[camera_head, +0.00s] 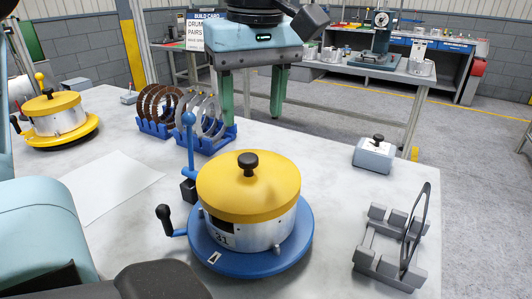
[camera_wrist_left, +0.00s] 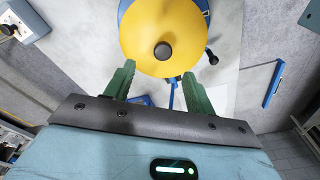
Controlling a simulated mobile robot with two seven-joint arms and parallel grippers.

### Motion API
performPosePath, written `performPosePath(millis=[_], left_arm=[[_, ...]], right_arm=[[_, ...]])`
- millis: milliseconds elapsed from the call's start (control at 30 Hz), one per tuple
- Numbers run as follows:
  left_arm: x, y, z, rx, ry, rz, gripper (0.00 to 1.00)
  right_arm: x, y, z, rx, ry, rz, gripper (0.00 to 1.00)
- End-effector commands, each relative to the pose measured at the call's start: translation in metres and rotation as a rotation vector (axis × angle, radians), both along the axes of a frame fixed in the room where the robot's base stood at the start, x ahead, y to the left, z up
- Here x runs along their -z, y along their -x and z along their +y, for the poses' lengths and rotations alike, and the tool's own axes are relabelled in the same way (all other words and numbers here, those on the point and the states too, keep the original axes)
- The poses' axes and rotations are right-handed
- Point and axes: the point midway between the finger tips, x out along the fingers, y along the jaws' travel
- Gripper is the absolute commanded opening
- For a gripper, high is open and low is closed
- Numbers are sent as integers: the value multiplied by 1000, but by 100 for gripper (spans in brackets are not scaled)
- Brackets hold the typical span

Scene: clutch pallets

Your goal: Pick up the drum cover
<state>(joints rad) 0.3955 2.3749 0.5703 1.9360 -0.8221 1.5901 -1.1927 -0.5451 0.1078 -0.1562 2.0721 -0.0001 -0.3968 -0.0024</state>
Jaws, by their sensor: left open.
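The yellow drum cover (camera_head: 249,188) with a black knob sits on the silver drum (camera_head: 245,233), marked 31, on a round blue base (camera_head: 220,262). My left gripper (camera_head: 252,118) is open and empty above and behind the cover, its green fingers pointing down. In the left wrist view the cover (camera_wrist_left: 160,22) lies ahead of the open left gripper (camera_wrist_left: 160,68). Its black knob shows near the line between the fingertips, apart from them. A second yellow cover (camera_head: 50,103) sits on another drum on a yellow base at far left. My right gripper is not in view.
Blue racks (camera_head: 205,143) hold brown and grey rings behind the drum. A blue post with a ball top (camera_head: 189,120) stands beside it. A grey stand (camera_head: 388,270) holding a dark ring and a grey block (camera_head: 374,155) are at right. White paper (camera_head: 108,187) lies left.

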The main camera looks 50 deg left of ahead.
Motion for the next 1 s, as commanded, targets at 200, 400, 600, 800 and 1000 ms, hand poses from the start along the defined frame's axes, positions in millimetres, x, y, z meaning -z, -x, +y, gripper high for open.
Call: performPosePath(millis=[200,400,600,800,1000], left_arm=[[0,0,0,5,-9,0,55],[19,0,3,3,-9,2,55],[26,0,3,3,-7,-1,55],[47,1,9,3,-6,3,55],[72,0,12,3,-6,2,55]], right_arm=[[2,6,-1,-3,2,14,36],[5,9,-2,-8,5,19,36],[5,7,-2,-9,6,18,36],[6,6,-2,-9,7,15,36],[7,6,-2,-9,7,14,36]])
